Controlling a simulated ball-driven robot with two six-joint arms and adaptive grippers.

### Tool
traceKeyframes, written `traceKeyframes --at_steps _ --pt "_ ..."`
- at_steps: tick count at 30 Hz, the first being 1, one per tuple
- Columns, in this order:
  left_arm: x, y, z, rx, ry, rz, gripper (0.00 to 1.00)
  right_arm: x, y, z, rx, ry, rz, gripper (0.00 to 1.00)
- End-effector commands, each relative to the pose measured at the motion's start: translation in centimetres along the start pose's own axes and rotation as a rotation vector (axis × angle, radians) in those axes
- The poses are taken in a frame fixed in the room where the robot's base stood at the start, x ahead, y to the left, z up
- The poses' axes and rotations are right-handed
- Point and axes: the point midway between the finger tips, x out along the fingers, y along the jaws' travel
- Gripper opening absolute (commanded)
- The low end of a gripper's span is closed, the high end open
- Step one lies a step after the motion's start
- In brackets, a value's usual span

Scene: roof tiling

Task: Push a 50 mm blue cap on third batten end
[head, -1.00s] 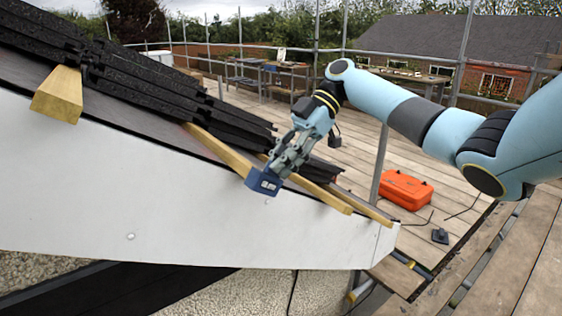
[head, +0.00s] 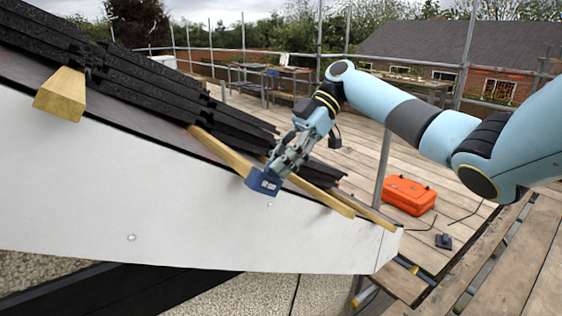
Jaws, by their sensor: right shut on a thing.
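The blue cap (head: 263,182) is at the lower end of a wooden batten (head: 218,150), which slopes down beside the white verge board (head: 190,199). The cap covers or touches the batten end; how deep it sits cannot be told. My right gripper (head: 280,168) is shut on the cap from above and to the right. A thick batten end (head: 61,94) at the upper left is bare. Further down to the right, two more battens (head: 330,199) (head: 376,212) show bare ends. My left gripper is not in view.
Black roof tiles (head: 130,88) lie in overlapping rows above the board. An orange case (head: 409,195) and a small dark object (head: 444,241) lie on the scaffold planks. A scaffold pole (head: 383,160) stands right of the battens. Workbenches (head: 290,80) stand at the back.

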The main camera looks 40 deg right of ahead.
Motion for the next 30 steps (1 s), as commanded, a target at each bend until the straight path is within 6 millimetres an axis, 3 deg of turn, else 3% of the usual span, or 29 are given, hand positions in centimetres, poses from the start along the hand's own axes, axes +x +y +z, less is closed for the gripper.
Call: traceKeyframes --at_steps 13,14,19,30 --pt "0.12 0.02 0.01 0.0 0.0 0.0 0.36 0.01 0.12 0.0 0.0 0.0 0.0 0.0" --pt "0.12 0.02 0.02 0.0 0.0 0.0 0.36 0.01 0.12 -0.01 0.0 0.0 0.0 0.16" --pt "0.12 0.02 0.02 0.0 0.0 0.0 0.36 0.01 0.12 0.0 0.0 0.0 0.0 0.38" --pt "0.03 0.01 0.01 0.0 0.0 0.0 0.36 -0.2 0.13 -0.06 0.0 0.0 0.0 0.4"
